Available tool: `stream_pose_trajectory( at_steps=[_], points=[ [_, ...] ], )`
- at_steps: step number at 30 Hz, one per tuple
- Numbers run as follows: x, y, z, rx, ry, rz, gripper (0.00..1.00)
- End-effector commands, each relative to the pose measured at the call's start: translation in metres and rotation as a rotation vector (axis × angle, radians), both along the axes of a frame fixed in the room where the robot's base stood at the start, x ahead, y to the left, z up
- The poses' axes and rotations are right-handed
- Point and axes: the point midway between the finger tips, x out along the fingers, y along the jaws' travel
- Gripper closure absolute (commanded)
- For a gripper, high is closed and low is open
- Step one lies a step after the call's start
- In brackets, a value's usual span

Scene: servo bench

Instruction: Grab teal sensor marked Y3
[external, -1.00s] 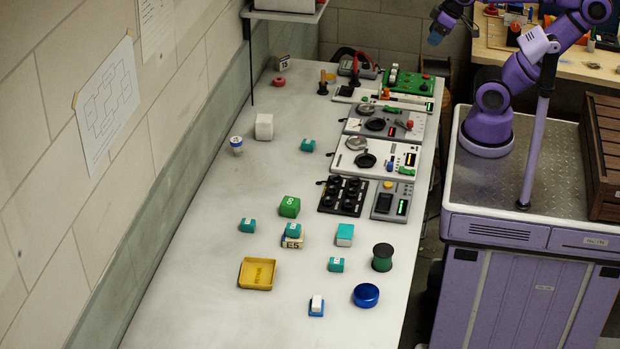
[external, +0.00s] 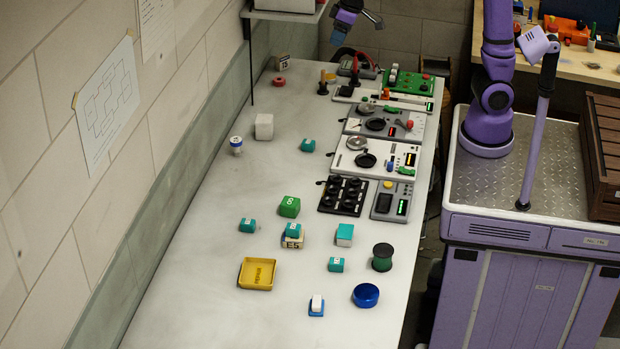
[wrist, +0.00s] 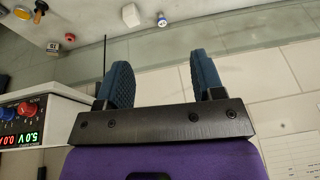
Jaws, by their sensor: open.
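Several small teal sensors lie on the grey bench in the external view. One sits at the left (external: 247,225), one on top of the E5 block (external: 293,229), one at the front (external: 336,265) and one farther back (external: 307,145). A larger teal-and-white block (external: 344,233) stands right of the E5 block. Their markings are too small to read, so I cannot tell which is Y3. My gripper (external: 356,27) is open and empty, high above the bench's far end, well away from the sensors. Its two blue fingers show apart in the wrist view (wrist: 162,62).
A yellow tray (external: 246,284), green cube (external: 289,206), blue round lid (external: 366,295) and dark green spool (external: 382,257) share the near bench. Instrument panels (external: 372,160) line the right edge. A wall runs along the left, with a shelf (external: 288,14) at the back.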

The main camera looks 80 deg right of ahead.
Motion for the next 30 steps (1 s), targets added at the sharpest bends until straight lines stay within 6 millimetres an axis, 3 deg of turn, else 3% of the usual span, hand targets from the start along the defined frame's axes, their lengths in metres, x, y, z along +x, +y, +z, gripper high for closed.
stream_pose_trajectory(
  at_steps=[1, 6, 15, 22, 30],
  points=[
    [0.017, 0.014, -0.009, -0.001, 0.014, 0.005, 0.38],
    [0.063, 0.059, -0.037, -0.004, 0.043, 0.007, 0.38],
    [0.128, 0.148, -0.109, -0.020, 0.088, 0.014, 0.38],
    [0.159, 0.220, -0.181, -0.041, 0.116, 0.022, 0.38],
    [0.172, 0.302, -0.278, -0.072, 0.142, 0.036, 0.38]
  ],
)
